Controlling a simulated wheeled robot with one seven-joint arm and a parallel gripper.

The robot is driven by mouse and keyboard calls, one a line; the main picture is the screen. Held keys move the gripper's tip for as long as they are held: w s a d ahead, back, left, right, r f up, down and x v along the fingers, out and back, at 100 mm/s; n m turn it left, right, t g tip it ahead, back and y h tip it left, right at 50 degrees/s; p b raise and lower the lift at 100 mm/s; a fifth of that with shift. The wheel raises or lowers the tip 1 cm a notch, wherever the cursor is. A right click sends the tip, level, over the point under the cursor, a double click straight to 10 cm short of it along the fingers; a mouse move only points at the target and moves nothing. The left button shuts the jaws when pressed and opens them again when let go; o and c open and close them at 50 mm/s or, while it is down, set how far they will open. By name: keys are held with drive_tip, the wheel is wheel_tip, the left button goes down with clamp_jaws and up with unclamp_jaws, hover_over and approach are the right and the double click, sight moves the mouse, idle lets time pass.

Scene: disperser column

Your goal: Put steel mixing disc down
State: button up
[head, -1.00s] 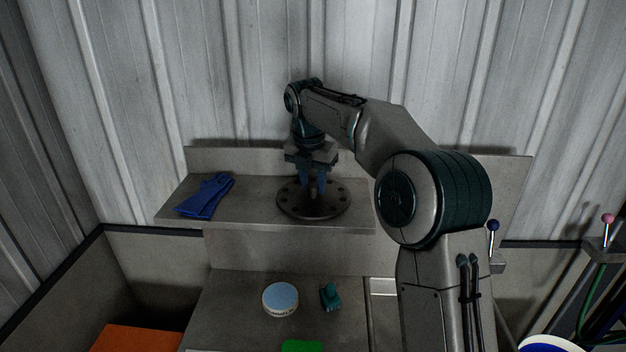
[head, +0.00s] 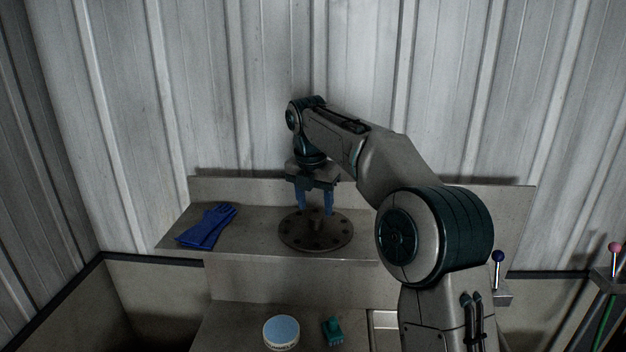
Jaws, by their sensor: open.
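The steel mixing disc (head: 338,238) is a dark round plate with a ring of holes and a short central hub. It lies flat on the raised grey shelf (head: 240,243). My gripper (head: 315,212) points down over the disc, with its two blue fingers spread apart on either side of the hub. The fingers look clear of the hub, and the jaws are empty. The exact gap between fingertips and disc is hard to judge.
Blue gloves (head: 207,227) lie on the shelf left of the disc. Below, on the lower bench, stand a round tub with a light blue top (head: 281,331) and a small teal object (head: 333,331). Ball-topped levers (head: 498,257) stand at the right. A corrugated wall rises behind.

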sight(313, 233)
wheel_tip(313, 233, up, 9)
drive_tip(key=s, duration=0.1)
drive_tip(key=shift+a, duration=0.25)
drive_tip(key=shift+s, duration=0.15)
drive_tip(key=s+d+f+m+t, duration=0.1)
drive_tip(key=s+d+m, duration=0.4)
drive_tip(key=s+m, duration=0.3)
drive_tip(key=s+d+f+m+t, duration=0.1)
drive_tip(key=s+d+m, duration=0.4)
drive_tip(key=s+m, duration=0.35)
drive_tip(key=s+d+f+m, duration=0.3)
drive_tip(key=s+f+m, duration=0.4)
drive_tip(key=s, duration=0.1)
drive_tip(key=s+d+f+m+t, duration=0.1)
drive_tip(key=s+d+f+m, duration=0.3)
drive_tip(key=s+f+m, duration=0.2)
drive_tip(key=s+m, duration=0.1)
drive_tip(key=s, duration=0.1)
drive_tip(key=shift+s+d+f+m+y, duration=0.25)
drive_tip(key=shift+s+f+m+y, duration=0.05)
drive_tip(key=shift+f+m+y, duration=0.1)
